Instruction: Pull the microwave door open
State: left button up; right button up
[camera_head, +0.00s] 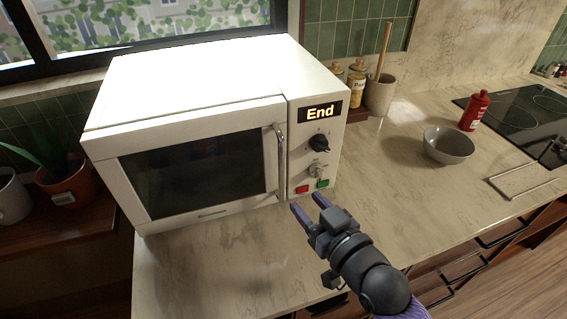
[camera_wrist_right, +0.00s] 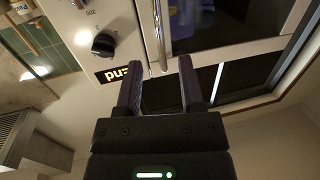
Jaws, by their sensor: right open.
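The white microwave (camera_head: 200,112) stands on the counter with its door (camera_head: 195,170) shut. A vertical metal handle (camera_head: 279,160) runs along the door's right edge, beside the control panel, and its display reads "End". My right gripper (camera_head: 307,201) is open and empty in front of the microwave, below and to the right of the handle in the head view. In the right wrist view, which is turned upside down, the handle (camera_wrist_right: 157,40) lines up with the gap between my fingers (camera_wrist_right: 160,65). I see no contact. My left gripper is out of view.
The counter (camera_head: 410,205) is clear right of the microwave up to a grey bowl (camera_head: 448,146) and a red bottle (camera_head: 474,111). A utensil pot (camera_head: 380,96) and jars stand behind. A potted plant (camera_head: 68,190) is at the left.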

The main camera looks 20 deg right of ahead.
aim_at(283, 167)
jog(key=shift+t, duration=0.4)
jog(key=x, duration=0.3)
jog(key=b+x, duration=0.1)
jog(key=x, duration=0.2)
jog(key=r+x, duration=0.1)
jog(key=x, duration=0.3)
jog(key=shift+w+r, duration=0.1)
jog(key=shift+c, duration=0.2)
grip_shut()
dwell(0.5)
